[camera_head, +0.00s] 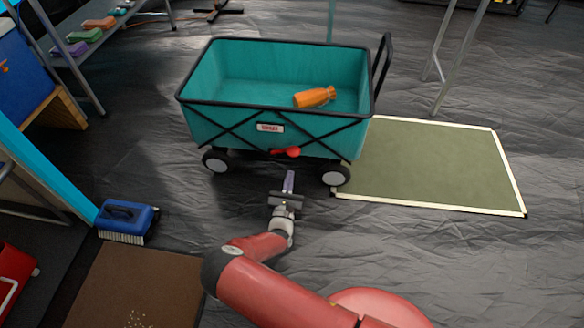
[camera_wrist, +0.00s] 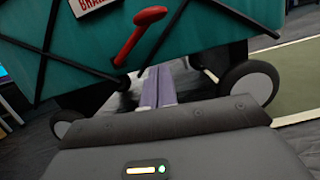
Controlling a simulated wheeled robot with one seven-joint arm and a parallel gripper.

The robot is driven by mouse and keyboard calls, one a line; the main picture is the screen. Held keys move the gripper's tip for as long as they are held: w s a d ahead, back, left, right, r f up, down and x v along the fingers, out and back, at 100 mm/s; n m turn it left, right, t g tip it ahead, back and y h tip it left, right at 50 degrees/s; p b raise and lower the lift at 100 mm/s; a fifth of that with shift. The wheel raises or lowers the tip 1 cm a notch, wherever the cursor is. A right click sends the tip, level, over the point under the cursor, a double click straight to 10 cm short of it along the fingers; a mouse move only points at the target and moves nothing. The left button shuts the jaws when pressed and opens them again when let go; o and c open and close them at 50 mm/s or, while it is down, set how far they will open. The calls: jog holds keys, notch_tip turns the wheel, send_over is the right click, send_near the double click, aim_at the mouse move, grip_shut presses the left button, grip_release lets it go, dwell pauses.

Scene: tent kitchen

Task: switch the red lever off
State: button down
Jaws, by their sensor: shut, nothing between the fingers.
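The red lever (camera_head: 286,152) is on the lower front side of a teal wagon (camera_head: 205,125), below its label. In the wrist view the lever (camera_wrist: 136,33) is a red handle with a rounded knob at its upper right, slanting down to the left to a dark bar. My gripper (camera_head: 289,175) is in front of the wagon, just below the lever, with its fingers pointing at the wagon's underside. In the wrist view the fingers of my gripper (camera_wrist: 158,85) are together and empty, below the lever and apart from it.
An orange bottle (camera_head: 314,97) lies in the wagon. A green mat (camera_head: 430,165) with a pale border lies to the right. A blue brush (camera_head: 126,220) and a brown mat (camera_head: 135,285) are at the left. Dark floor around my gripper is clear. The wagon's wheels (camera_head: 333,175) stand either side.

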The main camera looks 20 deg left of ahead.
jog(key=v, duration=0.6)
jog(key=shift+d, duration=0.15)
jog(key=w+d+r+m+g+h+p, duration=0.2)
jog(key=d+r+m+g+h, duration=0.6)
jog(key=d+r+m, duration=0.5)
jog(key=w+d+r+m+g+h+p, duration=0.2)
jog(key=d+r+m+g+h, duration=0.55)
jog(key=d+r+m, duration=0.5)
jog(key=s+d+r+m+g+y+p, duration=0.1)
jog(key=s+d+r+m+g+y, duration=0.15)
jog(key=s+d+r, duration=0.35)
jog(key=s+d+r+m+g+y+p, duration=0.1)
jog(key=s+d+r+m+y, duration=0.2)
jog(key=r, duration=0.5)
jog(key=s+d+r+m+t+y+p, duration=0.2)
jog(key=s+r+m+t+y, duration=0.2)
jog(key=s+r, duration=0.8)
jog(key=shift+s+d+r+m+y, duration=0.2)
jog(key=shift+s+m+y, duration=0.65)
jog(key=shift+m, duration=0.35)
